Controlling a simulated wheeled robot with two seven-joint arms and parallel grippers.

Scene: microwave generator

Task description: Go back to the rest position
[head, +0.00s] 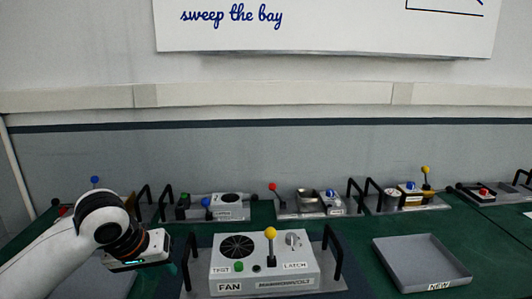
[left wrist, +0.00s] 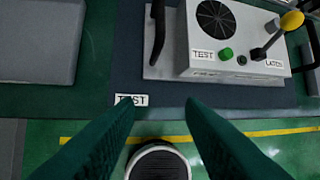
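My left arm comes in from the left in the head view, with its gripper (head: 170,266) low over the bench, left of the white FAN box (head: 284,253). In the left wrist view my left gripper (left wrist: 160,104) is open, its two green fingers apart with nothing between them. The FAN box (left wrist: 252,22) lies beyond the fingertips there, with a black fan grille, a green button and a yellow-knobbed lever. The gripper does not touch it. My right gripper is in neither view.
A grey tray marked NEW (head: 425,262) lies right of the FAN box. Several small control stations with black handles line the back of the green bench (head: 350,232). A dark round object with a pale rim (left wrist: 158,164) shows below the fingers.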

